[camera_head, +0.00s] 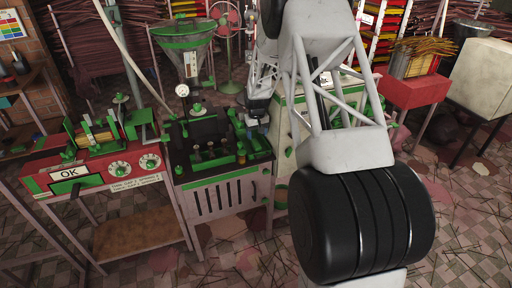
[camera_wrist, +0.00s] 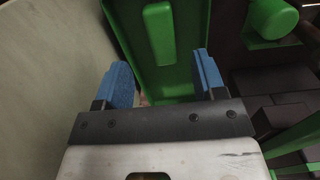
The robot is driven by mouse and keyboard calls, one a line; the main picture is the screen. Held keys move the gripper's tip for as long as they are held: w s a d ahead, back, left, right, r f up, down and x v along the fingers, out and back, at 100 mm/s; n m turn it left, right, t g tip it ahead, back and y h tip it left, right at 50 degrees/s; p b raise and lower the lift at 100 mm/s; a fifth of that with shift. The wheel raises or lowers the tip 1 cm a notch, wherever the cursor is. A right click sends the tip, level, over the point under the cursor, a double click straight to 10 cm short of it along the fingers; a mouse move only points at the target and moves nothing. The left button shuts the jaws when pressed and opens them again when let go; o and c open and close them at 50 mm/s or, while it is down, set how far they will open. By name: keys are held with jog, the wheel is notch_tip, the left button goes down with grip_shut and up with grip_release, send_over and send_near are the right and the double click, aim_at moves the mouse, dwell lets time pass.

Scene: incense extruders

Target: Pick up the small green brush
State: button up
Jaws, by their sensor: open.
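My gripper (camera_wrist: 162,80) is open and empty in the wrist view, with its two blue finger pads apart. A dark green upright panel (camera_wrist: 183,75) shows beyond and between the fingers. A bright green, rounded bar (camera_wrist: 159,34) stands out on that panel, ahead of the fingertips and apart from them. I cannot tell whether this bar is the small green brush. In the head view my gripper (camera_head: 257,108) is small, at the right end of the middle machine. No brush can be made out there.
The middle machine (camera_head: 222,197) has green levers and knobs on top. A pale cabinet (camera_head: 285,125) stands close at its right. In the wrist view a pale curved surface (camera_wrist: 45,70) is close on the left, and a green knob (camera_wrist: 272,17) juts out at the upper right.

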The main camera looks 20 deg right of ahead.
aim_at(256, 143)
jog(key=shift+f, duration=0.95)
jog(key=shift+w+a+f, duration=0.1)
jog(key=shift+w+f, duration=0.05)
jog(key=shift+f, duration=2.45)
jog(key=c, duration=1.1)
jog(key=shift+r, duration=0.1)
